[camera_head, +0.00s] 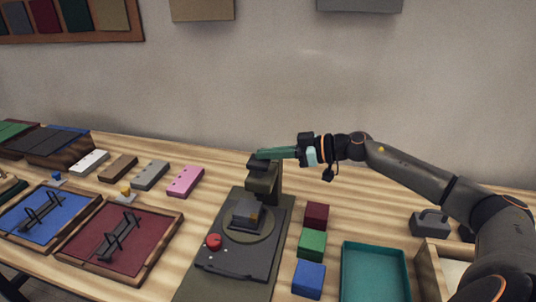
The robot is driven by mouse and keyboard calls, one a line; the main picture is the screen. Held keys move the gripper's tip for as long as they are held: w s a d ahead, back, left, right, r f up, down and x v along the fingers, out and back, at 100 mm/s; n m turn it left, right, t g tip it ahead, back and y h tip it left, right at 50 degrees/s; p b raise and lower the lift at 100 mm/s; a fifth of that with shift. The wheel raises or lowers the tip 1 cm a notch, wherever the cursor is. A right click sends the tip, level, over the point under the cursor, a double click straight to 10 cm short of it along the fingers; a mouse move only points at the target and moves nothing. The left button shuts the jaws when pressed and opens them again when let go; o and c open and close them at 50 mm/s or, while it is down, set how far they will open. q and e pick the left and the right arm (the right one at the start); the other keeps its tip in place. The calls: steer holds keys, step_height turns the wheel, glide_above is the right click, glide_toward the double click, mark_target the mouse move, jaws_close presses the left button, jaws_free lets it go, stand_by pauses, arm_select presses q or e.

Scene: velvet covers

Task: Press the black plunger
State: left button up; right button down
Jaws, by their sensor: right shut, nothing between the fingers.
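A dark press stands in the middle of the table, with an olive upright (263,182) and a black plunger (257,164) at its top. A grey block (247,212) sits on the round plate below. A red knob (214,241) is on the front left of its base. My right gripper (262,154) comes in from the right, its green fingers shut and level, the tips right over the plunger. I cannot tell whether they touch it. My left gripper is not in view.
Maroon, green and blue blocks (312,243) stand right of the press, beside a teal tray (345,272). A red tray (82,246) and a blue tray (18,231) with black racks lie left. Several coloured bars (184,181) lie behind.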

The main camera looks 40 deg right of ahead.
mark_target(268, 167)
steer(key=shift+f, duration=0.15)
steer(key=shift+s+f, duration=0.1)
steer(key=shift+f, duration=1.75)
step_height(268, 167, up, 4)
steer(key=p, duration=0.5)
steer(key=shift+r, duration=0.25)
steer(key=shift+s+d, duration=0.15)
steer(key=shift+d, duration=0.05)
steer(key=p+v, duration=0.2)
steer(key=v, duration=0.7)
steer(key=shift+r, duration=0.15)
